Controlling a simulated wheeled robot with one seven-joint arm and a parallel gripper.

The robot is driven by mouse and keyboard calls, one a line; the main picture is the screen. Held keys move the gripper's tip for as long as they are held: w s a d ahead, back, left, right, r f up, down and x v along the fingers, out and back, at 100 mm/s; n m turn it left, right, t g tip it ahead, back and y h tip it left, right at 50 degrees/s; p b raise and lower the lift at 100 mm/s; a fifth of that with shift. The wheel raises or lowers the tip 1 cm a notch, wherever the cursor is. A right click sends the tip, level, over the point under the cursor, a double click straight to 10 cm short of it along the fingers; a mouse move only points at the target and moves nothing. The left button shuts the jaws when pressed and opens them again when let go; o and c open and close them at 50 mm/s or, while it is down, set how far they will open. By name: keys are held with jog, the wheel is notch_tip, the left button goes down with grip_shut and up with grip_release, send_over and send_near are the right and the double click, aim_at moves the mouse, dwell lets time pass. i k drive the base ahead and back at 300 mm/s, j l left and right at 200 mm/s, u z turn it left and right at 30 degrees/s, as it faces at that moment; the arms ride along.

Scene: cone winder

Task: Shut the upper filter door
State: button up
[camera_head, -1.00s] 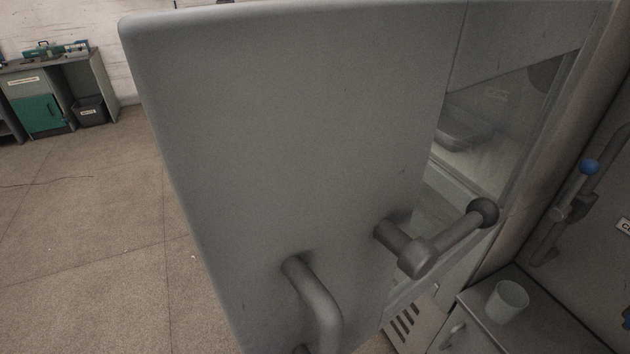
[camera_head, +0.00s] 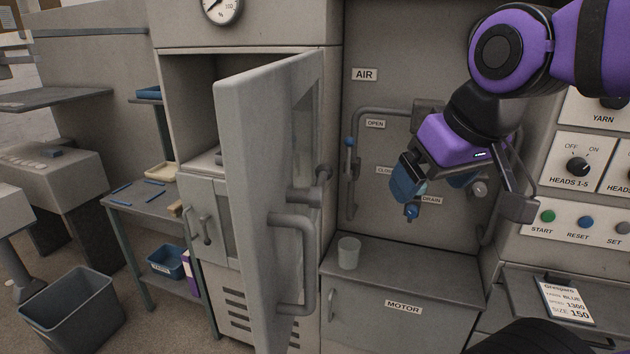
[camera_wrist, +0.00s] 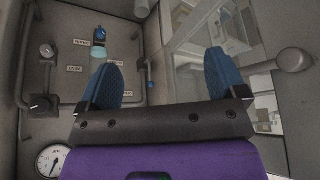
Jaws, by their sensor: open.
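The upper filter door (camera_head: 262,190) is a tall grey panel, swung open toward me in the head view. It bears a curved pull handle (camera_head: 303,265) and a latch lever (camera_head: 318,190). The cabinet opening (camera_head: 195,110) shows to its left. My gripper (camera_head: 434,184) is open and empty, right of the door and apart from it, in front of the AIR panel. In the wrist view its blue fingers (camera_wrist: 160,78) stand apart with nothing between them. A round grey knob (camera_wrist: 295,62) and a glazed panel show at right there.
Pipes and a blue-ended drain part are on the AIR panel (camera_head: 385,90). A side table (camera_head: 150,205) and bin (camera_head: 72,310) stand at left. Control buttons are at right.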

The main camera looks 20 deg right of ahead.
aim_at(266, 151)
jog(key=k, duration=0.5)
jog(key=k+l+z, duration=0.15)
jog(key=k, duration=0.4)
